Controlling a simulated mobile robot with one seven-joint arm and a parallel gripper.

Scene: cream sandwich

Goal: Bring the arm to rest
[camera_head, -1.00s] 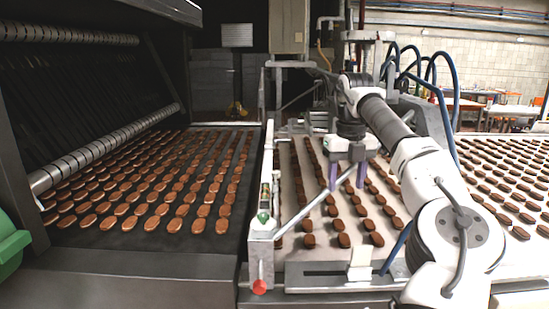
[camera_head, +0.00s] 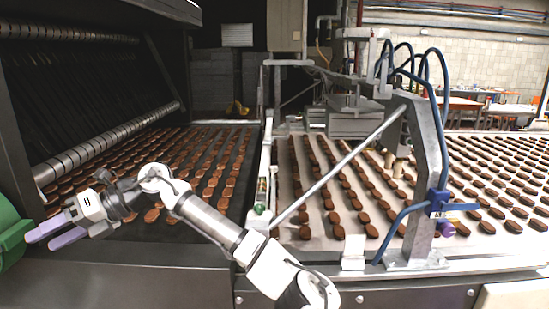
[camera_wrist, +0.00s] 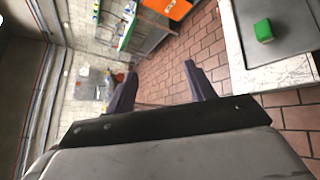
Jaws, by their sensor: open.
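My gripper (camera_head: 52,235) is at the lower left of the head view, with its purple fingers pointing left. It is in front of the left conveyor's near edge, and the arm reaches across from the bottom middle. In the wrist view the two fingers (camera_wrist: 160,88) stand wide apart with nothing between them. The gripper is open and empty.
A green rounded part (camera_head: 12,238) is close to the fingertips at the left edge. Brown biscuits in rows cover the left dark belt (camera_head: 110,232) and the right light belt (camera_head: 318,236). A metal post (camera_head: 425,170) with blue hoses stands at right. The wrist view shows brick floor (camera_wrist: 185,50) and a green block (camera_wrist: 263,31).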

